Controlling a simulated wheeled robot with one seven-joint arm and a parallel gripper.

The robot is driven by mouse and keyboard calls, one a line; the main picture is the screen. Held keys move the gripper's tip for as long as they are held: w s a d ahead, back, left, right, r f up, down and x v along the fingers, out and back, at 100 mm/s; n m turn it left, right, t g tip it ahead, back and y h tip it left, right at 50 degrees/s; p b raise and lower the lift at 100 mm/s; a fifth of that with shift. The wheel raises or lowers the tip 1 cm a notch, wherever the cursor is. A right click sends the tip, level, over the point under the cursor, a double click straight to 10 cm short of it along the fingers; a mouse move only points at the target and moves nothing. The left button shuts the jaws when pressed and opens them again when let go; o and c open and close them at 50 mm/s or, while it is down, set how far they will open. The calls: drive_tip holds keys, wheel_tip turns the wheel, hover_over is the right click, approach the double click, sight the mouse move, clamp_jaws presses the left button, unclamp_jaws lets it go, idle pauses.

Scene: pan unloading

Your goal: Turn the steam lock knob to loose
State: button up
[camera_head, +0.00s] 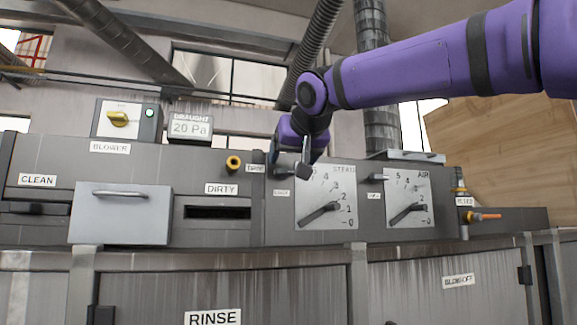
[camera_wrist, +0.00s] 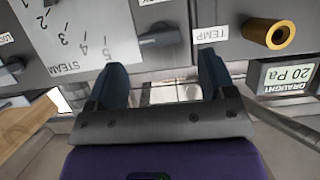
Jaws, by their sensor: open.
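The steam lock knob (camera_wrist: 160,40) is a dark grey knob on the panel beside the steam dial (camera_head: 326,196). It lies roughly sideways in the wrist view, and the label below it is cut off by that picture's edge. My gripper (camera_wrist: 162,72) is open, with one dark finger toward each side of the knob. The fingertips look apart from it. In the head view my gripper (camera_head: 289,172) is at the upper left of the steam dial and mostly hides the knob. The dial also shows in the wrist view (camera_wrist: 75,22).
A similar lock knob (camera_head: 376,178) sits left of the air dial (camera_head: 408,199). A yellow-orange knob (camera_wrist: 268,32) and the draught display (camera_wrist: 287,76) are close to my gripper. A grey drawer (camera_head: 121,216) with a handle projects at the left.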

sight(284, 172)
drive_tip(key=shift+x, duration=2)
drive_tip(key=c, duration=0.9)
